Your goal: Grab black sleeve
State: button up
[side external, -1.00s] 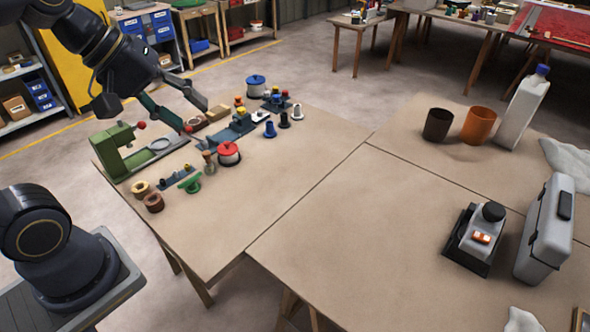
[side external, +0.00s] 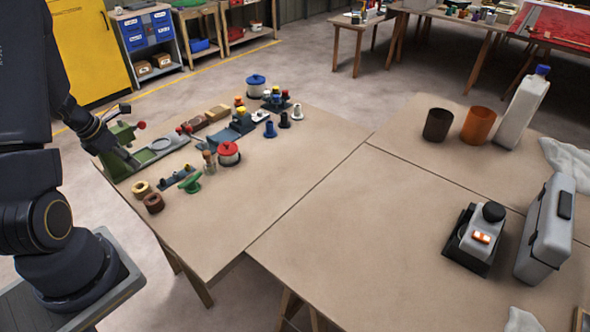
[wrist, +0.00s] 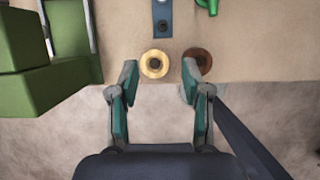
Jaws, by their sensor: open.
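A small black flanged sleeve (side external: 284,121) stands upright on the left table in the side external view, between a blue one (side external: 270,129) and a pale one (side external: 297,112). It is not in the wrist view. My gripper (side external: 129,160) is at the left end of that table, by the green press, well away from the black sleeve. In the wrist view my gripper (wrist: 160,68) is open and empty above the table edge. A tan ring (wrist: 154,64) appears between its fingers and a brown ring (wrist: 199,62) by the right finger.
The green press (side external: 120,137) stands close to my gripper. A red-lidded pot (side external: 228,154), a green part (side external: 190,183) and a blue-lidded pot (side external: 256,86) stand among the small parts.

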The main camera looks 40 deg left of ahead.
send_over(161, 180)
jog(key=s, duration=0.3)
notch_tip(161, 180, down, 7)
jog(key=shift+a, duration=0.1)
jog(key=shift+w+d+x, duration=0.1)
jog(key=shift+w+x, duration=0.05)
jog(key=shift+x, duration=1.2)
jog(key=shift+w+d+x, duration=0.1)
jog(key=shift+w+x, duration=0.05)
jog(key=shift+x, duration=1.15)
jog(key=shift+r, duration=0.1)
grip_shut()
